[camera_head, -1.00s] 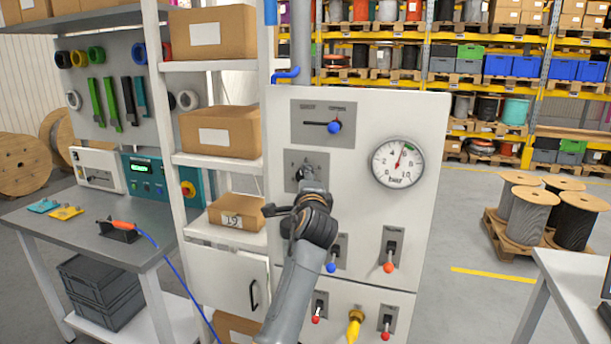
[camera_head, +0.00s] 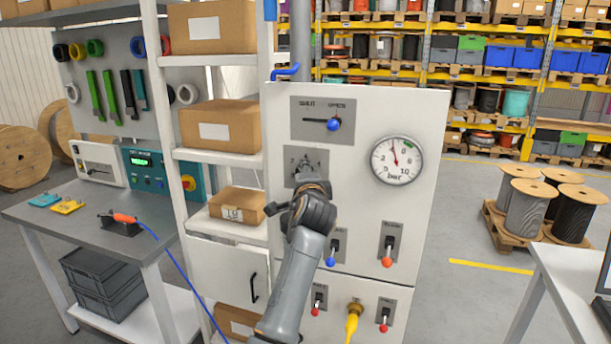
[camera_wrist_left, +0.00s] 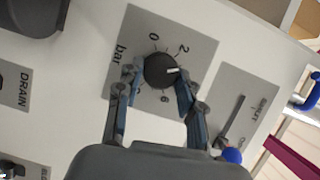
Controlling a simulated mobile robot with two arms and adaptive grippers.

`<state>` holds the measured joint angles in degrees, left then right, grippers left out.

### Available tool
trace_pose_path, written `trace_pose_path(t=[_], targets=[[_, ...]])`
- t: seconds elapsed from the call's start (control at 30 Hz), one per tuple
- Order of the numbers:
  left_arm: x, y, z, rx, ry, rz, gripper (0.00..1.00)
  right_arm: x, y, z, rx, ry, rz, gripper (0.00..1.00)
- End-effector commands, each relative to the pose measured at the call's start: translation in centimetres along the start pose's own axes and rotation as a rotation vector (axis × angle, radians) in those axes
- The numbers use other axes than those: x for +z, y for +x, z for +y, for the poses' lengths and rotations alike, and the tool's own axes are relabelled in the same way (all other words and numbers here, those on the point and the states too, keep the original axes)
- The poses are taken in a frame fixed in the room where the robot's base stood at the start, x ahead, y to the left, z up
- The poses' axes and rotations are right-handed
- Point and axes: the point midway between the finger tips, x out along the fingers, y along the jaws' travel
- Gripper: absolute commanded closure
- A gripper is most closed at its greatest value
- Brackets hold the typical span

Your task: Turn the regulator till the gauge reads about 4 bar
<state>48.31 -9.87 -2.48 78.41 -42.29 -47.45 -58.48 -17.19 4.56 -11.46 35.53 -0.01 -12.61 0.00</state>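The regulator knob (camera_wrist_left: 161,71) is black and round, on a grey plate marked "bar". In the left wrist view its white mark points right, between the 2 and the 6, toward my finger. My left gripper (camera_wrist_left: 160,80) has one finger on each side of the knob and appears shut on it. In the head view my left gripper (camera_head: 311,186) covers the lower part of the regulator plate (camera_head: 295,155). The round gauge (camera_head: 397,160) is on the same white panel, up and right. Its red needle points slightly left of straight up, between 4 and 6. My right gripper is not in view.
A slider with a blue knob (camera_head: 333,124) is above the regulator. Below are levers with blue (camera_head: 331,262) and red (camera_head: 387,262) tips and a yellow connector (camera_head: 354,318). A shelf with cardboard boxes (camera_head: 220,127) stands close on the left.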

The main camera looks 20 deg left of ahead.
Motion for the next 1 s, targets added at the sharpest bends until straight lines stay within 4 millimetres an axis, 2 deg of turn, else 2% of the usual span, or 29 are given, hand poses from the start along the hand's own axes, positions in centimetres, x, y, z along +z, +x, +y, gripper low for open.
trace_pose_path(t=[0.03,0.1,0.4,0.53,0.67,1.0], targets=[[0.0,0.0,0.2,0.004,0.001,0.000,0.54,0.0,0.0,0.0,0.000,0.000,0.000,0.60],[0.0,0.0,0.2,0.004,0.001,0.000,0.40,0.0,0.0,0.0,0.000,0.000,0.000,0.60],[0.0,0.0,0.1,0.001,0.001,0.000,0.39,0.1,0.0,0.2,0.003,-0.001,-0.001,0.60],[0.0,-0.7,0.1,0.000,0.001,0.000,0.39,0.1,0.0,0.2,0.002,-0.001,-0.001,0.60],[0.0,-2.6,0.1,0.000,0.000,0.000,0.39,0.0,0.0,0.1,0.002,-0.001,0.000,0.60],[0.0,-9.5,0.2,0.002,0.000,0.001,0.39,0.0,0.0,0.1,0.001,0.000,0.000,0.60]])
